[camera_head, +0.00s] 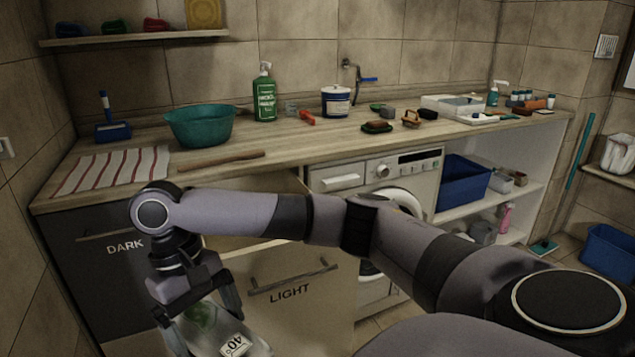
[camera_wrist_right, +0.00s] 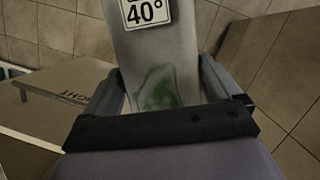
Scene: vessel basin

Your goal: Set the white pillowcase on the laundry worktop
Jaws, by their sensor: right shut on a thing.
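The white pillowcase (camera_head: 222,337) is in my right gripper (camera_head: 205,308), low in front of the cabinets at the bottom left of the head view. It has a green mark and a 40° label, and it also shows between the fingers in the right wrist view (camera_wrist_right: 160,60). My right gripper is shut on it; its lower end is cut off in the head view. The wooden laundry worktop (camera_head: 300,147) runs along the wall, above and behind the gripper. My left gripper is not in view.
The LIGHT laundry front (camera_head: 290,300) stands pulled out beside the gripper; the DARK front (camera_head: 110,265) is at the left. A striped cloth (camera_head: 112,172), teal basin (camera_head: 199,127), wooden stick (camera_head: 220,162) and green bottle (camera_head: 264,95) stand on the worktop. Its front middle is clear.

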